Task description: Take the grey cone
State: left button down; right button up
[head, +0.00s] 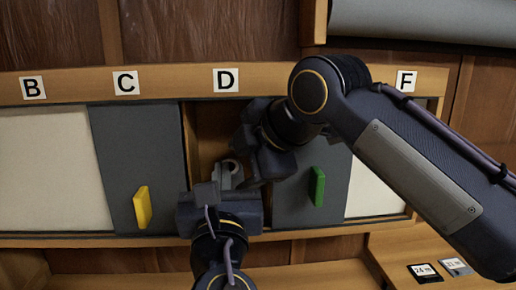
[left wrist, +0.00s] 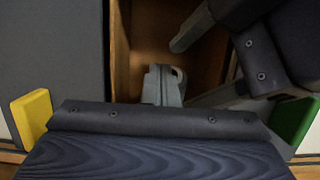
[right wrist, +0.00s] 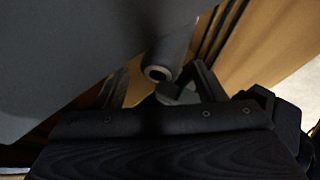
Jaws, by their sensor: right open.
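The grey cone (head: 230,167) is in the open compartment under label D, mostly hidden by my grippers. Its ring-like end shows in the right wrist view (right wrist: 158,73) and partly in the left wrist view (left wrist: 180,73). My left gripper (head: 218,182) is in front of the opening, just below the cone. Its fingers look close together in the left wrist view (left wrist: 163,70), but I cannot tell whether they grip anything. My right gripper (head: 243,163) reaches in from the right, its fingers open and apart near the cone's end. I see no grip on the cone.
A grey panel with a yellow handle (head: 142,207) stands left of the opening. Another with a green handle (head: 317,187) stands right of it, partly behind my right arm. Pale panels are under B (head: 50,160) and F (head: 370,192). Small cards (head: 425,272) lie lower right.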

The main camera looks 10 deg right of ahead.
aim_at(236, 168)
pick_arm(q)
jog(key=shift+w+f, duration=0.2)
jog(key=shift+f, duration=0.45)
pick_arm(e)
jog(key=shift+x, duration=1.15)
jog(key=shift+c, duration=0.4)
jog(key=c, duration=0.8)
jog(key=shift+w, duration=0.3)
jog(key=shift+c, duration=0.7)
jog(key=shift+s+f, duration=0.1)
jog(key=shift+s, duration=0.05)
pick_arm(q)
jog(key=s, duration=0.7)
jog(key=shift+s+f, duration=0.3)
